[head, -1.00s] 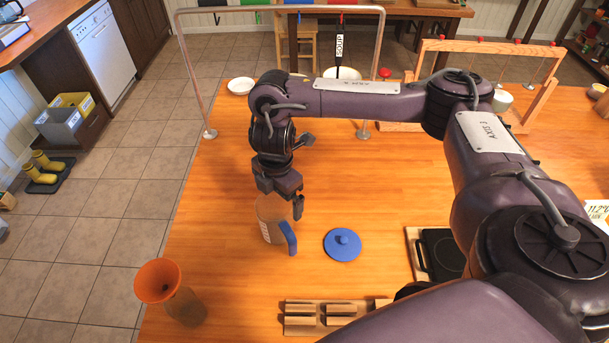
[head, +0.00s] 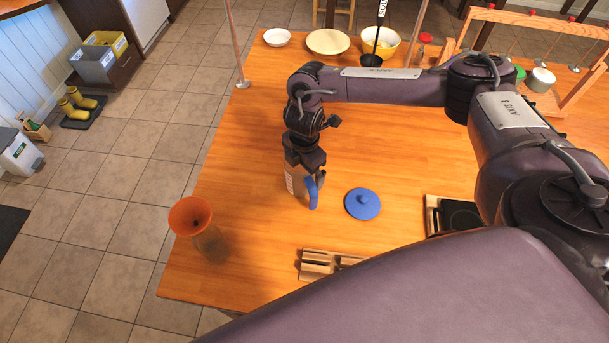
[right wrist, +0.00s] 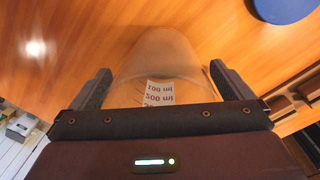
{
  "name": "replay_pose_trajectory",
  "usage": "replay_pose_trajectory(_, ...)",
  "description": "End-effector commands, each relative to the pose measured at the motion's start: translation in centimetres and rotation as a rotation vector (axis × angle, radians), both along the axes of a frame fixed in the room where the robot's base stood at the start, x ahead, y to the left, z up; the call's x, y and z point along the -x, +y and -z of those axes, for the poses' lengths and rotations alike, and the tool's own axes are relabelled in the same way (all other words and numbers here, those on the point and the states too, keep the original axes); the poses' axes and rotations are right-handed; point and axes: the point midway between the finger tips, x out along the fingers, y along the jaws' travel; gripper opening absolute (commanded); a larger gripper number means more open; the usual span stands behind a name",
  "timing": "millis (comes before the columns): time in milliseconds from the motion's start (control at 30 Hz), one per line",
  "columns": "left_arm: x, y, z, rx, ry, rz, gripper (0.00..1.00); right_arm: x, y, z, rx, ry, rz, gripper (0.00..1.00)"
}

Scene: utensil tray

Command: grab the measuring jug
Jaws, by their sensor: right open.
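The measuring jug (head: 294,184) is see-through with a white scale label and a blue handle (head: 312,193). It stands upright on the wooden table, below my right gripper (head: 308,170). In the right wrist view the clear jug (right wrist: 155,55) sits between the two fingers of my open right gripper (right wrist: 160,70). Gaps show beside the jug, and the fingers do not look closed on it. Its label with ml marks faces the palm. The handle is not clearly seen in the wrist view. My left gripper is out of view.
A blue lid (head: 362,204) lies right of the jug. A glass vessel with an orange funnel top (head: 190,216) stands at the front left. A wooden block rack (head: 320,264) lies in front. Bowls and a plate (head: 328,41) are at the back. Table between is clear.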

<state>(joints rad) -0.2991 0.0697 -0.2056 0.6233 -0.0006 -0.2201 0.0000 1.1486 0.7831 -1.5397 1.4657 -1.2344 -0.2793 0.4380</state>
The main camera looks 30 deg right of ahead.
Motion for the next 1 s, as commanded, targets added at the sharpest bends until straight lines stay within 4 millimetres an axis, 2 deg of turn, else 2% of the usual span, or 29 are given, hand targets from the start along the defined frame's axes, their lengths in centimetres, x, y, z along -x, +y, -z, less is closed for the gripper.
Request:
replay_pose_trajectory(67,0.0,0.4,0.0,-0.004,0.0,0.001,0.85,0.0,0.0,0.0,0.0,0.0,0.0,1.0)
replay_pose_trajectory(433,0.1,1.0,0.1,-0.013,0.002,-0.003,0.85,0.0,0.0,-0.1,0.0,0.0,0.001,0.52)
replay_pose_trajectory(767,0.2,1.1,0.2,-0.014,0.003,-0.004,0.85,-0.1,0.0,-0.4,-0.001,-0.002,0.001,0.52)
replay_pose_trajectory(1000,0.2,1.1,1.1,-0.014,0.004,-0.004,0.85,-0.1,0.0,-2.9,-0.002,-0.005,0.0,0.52)
